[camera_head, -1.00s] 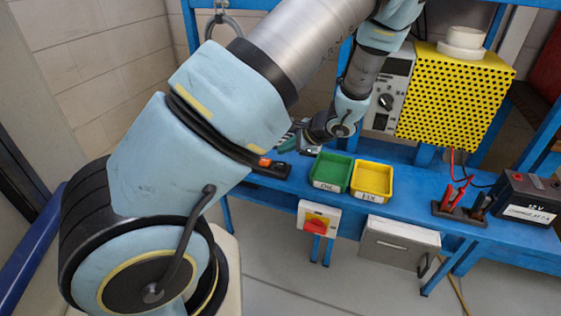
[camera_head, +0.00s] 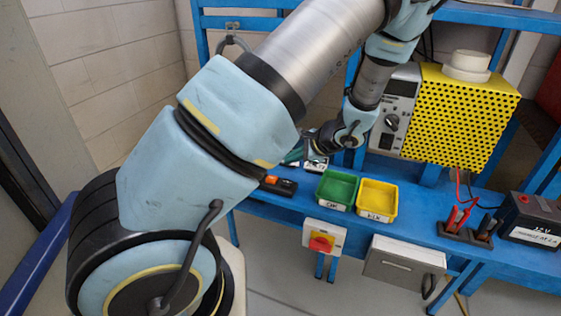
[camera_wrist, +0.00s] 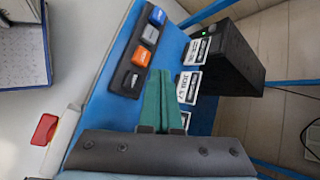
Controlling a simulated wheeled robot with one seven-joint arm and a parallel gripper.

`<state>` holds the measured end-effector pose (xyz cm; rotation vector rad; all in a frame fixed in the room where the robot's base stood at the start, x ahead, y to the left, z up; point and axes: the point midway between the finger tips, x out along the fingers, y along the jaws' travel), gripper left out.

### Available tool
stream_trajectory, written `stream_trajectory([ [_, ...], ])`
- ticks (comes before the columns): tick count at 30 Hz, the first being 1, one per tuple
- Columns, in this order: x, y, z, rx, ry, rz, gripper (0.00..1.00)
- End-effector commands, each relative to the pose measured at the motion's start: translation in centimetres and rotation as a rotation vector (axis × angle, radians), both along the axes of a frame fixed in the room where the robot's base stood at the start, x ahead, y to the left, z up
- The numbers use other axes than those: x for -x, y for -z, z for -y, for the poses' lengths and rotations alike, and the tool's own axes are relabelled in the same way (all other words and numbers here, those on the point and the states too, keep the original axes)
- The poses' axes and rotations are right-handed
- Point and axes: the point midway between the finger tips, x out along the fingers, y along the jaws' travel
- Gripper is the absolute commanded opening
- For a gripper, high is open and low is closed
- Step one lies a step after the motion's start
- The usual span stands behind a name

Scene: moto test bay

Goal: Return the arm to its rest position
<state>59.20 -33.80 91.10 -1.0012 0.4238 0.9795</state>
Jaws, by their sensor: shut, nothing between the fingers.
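My arm (camera_head: 330,45) stretches from the lower left up and over to the right in the head view, then bends back down at the wrist. My gripper (camera_head: 295,154) hangs low over the left part of the blue bench (camera_head: 415,211), partly hidden behind my arm. In the wrist view my gripper (camera_wrist: 160,80) shows two green fingers pressed together, with nothing between them. The fingers point between a black strip of switches (camera_wrist: 140,55) and a black box (camera_wrist: 235,60) with white labels. I cannot tell how high the tips are.
A green tray (camera_head: 321,200) and a yellow tray (camera_head: 364,206) stand right of the gripper. A yellow perforated box (camera_head: 460,115) stands behind. A red switch (camera_head: 321,243) and a grey box (camera_head: 400,265) are on the bench front. Red clamps (camera_head: 456,218) and a black battery (camera_head: 530,215) are at right.

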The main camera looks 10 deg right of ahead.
Motion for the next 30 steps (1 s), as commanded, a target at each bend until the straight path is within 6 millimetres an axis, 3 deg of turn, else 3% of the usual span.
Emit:
stream_trajectory([
  [5,0.2,-0.3,-1.2,0.028,-0.052,-0.012,0.0],
  [11,2.6,-2.4,-6.9,0.224,-0.365,-0.07,0.0],
  [18,7.4,-6.5,-12.7,0.547,-0.819,-0.098,0.0],
  [24,10.8,-10.1,-15.7,0.797,-1.132,-0.05,0.0],
  [30,12.8,-12.2,-17.1,0.948,-1.313,0.013,0.0],
])
